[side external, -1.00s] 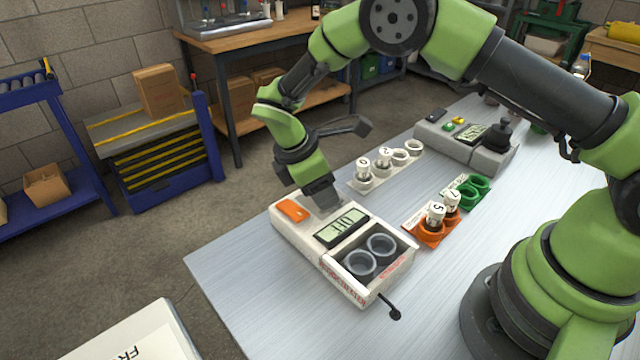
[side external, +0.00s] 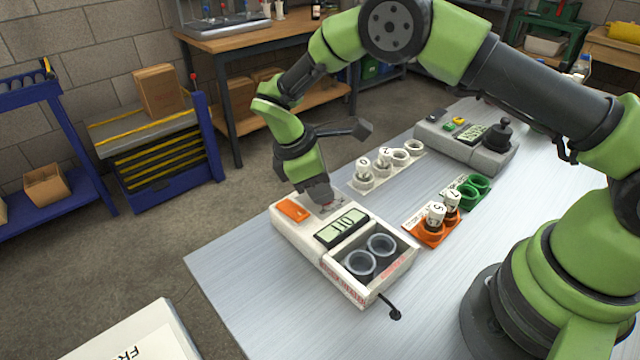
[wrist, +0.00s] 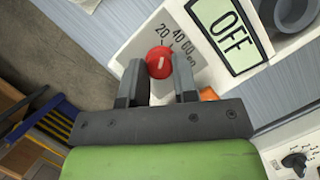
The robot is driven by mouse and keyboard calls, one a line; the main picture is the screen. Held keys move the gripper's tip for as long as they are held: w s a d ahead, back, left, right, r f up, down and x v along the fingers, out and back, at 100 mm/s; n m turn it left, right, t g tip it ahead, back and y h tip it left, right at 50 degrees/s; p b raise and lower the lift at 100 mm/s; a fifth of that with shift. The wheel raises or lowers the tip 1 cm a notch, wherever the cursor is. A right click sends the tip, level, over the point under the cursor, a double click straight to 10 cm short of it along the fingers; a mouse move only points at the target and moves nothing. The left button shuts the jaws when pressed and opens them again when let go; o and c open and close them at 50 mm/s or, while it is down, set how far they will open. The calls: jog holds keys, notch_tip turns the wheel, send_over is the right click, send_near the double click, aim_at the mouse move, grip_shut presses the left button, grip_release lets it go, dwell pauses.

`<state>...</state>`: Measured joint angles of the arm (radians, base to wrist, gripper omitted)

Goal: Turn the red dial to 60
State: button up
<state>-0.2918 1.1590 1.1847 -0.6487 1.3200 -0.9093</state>
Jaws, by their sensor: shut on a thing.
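The red dial (wrist: 160,62) sits on the white heater box (side external: 290,235), between my two fingers in the wrist view. Printed numbers, among them 20, 40 and 60, curve around its upper right side. The dial has a short white mark; which number it points at is hard to tell. My gripper (wrist: 160,72) is shut on the dial, one finger on each side. In the side view my gripper (side external: 319,195) points down at the box's far end, mostly covering the dial. The box's display (wrist: 227,32) reads OFF; it also shows in the side view (side external: 342,228).
An orange button (side external: 293,210) is close beside my gripper. The box holds two grey cups (side external: 370,255). A white rack (side external: 364,185), an orange holder (side external: 430,240) and a green holder (side external: 478,188) stand to the right, with several vials. A grey device (side external: 465,140) is behind them.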

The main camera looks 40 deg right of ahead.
jog(key=m+g+y, duration=0.1)
jog(key=m, duration=0.3)
jog(key=shift+d+m, duration=0.15)
jog(key=shift+m, duration=0.15)
jog(key=shift+w+d+m+g+y, duration=0.1)
jog(key=shift+m+g+y, duration=0.3)
jog(key=shift+m, duration=0.9)
jog(key=shift+m+g+y, duration=0.2)
jog(key=shift+m+y, duration=0.4)
jog(key=shift+m, duration=0.7)
jog(key=o, duration=0.9)
jog(key=v, duration=0.6)
jog(key=shift+w+r, duration=0.3)
jog(key=shift+r, duration=0.4)
